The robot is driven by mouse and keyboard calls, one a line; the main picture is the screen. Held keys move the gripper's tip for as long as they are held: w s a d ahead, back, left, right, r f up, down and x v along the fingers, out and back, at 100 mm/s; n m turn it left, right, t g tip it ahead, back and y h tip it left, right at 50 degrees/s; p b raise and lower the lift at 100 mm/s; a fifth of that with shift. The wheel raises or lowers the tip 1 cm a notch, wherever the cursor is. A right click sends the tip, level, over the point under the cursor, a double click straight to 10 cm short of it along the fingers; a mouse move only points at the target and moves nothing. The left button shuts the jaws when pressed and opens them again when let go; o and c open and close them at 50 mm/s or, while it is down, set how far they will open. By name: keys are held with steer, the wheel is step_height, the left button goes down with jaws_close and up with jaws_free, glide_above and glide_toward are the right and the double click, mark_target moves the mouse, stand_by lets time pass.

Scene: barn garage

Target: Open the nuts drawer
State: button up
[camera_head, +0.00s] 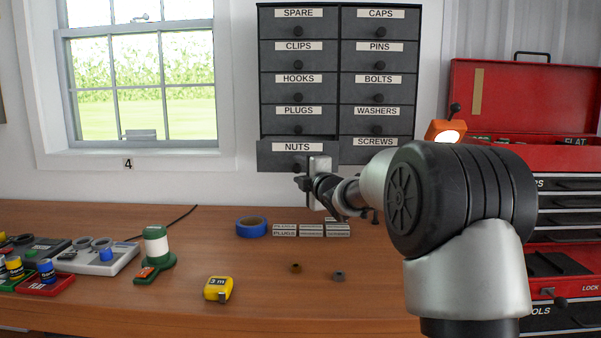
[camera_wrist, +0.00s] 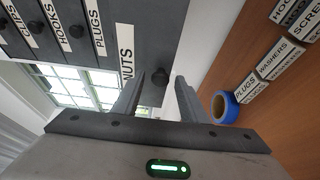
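The nuts drawer (camera_head: 270,157) is the bottom left drawer of the dark grey wall cabinet. Its front looks slightly forward of the drawers above it. In the wrist view its front (camera_wrist: 150,35) fills the upper middle, with the NUTS label partly hidden by a finger. Its round black knob (camera_wrist: 153,92) shows between the fingertips. My gripper (camera_head: 304,181) is at the lower right of this drawer front in the head view. In the wrist view my gripper (camera_wrist: 160,88) is open, one finger on each side of the knob; I cannot tell whether either touches it.
Above are other labelled drawers, such as the plugs drawer (camera_head: 280,122). The workbench (camera_head: 190,300) below carries blue tape (camera_head: 251,227), a yellow tape measure (camera_head: 218,289), a green spool stand (camera_head: 155,250) and loose nuts. A red tool chest (camera_head: 500,95) stands at the right.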

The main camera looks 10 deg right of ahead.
steer(key=s+d, duration=0.3)
steer(key=s, duration=1.4)
steer(key=shift+d+p, duration=0.2)
steer(key=shift+p, duration=0.2)
